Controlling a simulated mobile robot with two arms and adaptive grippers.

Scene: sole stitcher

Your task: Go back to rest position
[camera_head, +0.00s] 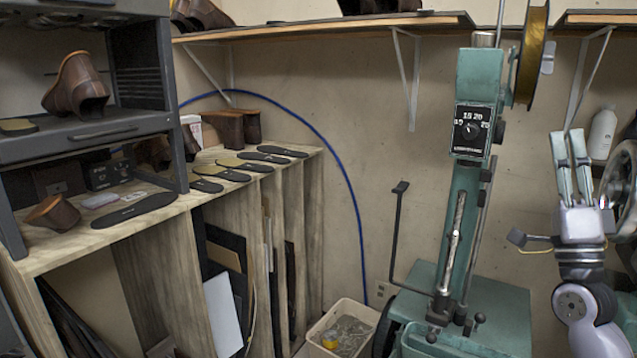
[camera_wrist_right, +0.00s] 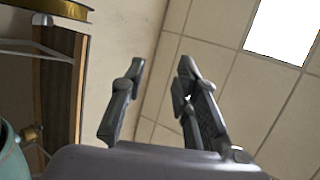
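My right gripper (camera_head: 573,152) is raised at the right side of the head view, fingers pointing up, to the right of the green sole stitcher (camera_head: 468,215). Its two fingers stand apart with nothing between them. In the right wrist view the fingers of the right gripper (camera_wrist_right: 158,90) are also apart and empty, against the wall and ceiling. The stitcher has a dial on its front and a gold spool (camera_head: 530,55) on top. My left gripper is not in either view.
A wooden workbench (camera_head: 160,215) with several dark soles and brown shoes stands at the left, beside a grey rack (camera_head: 90,140). A white bin (camera_head: 345,330) sits on the floor. Shelves (camera_head: 330,30) run along the wall. A white bottle (camera_head: 602,133) is behind my right gripper.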

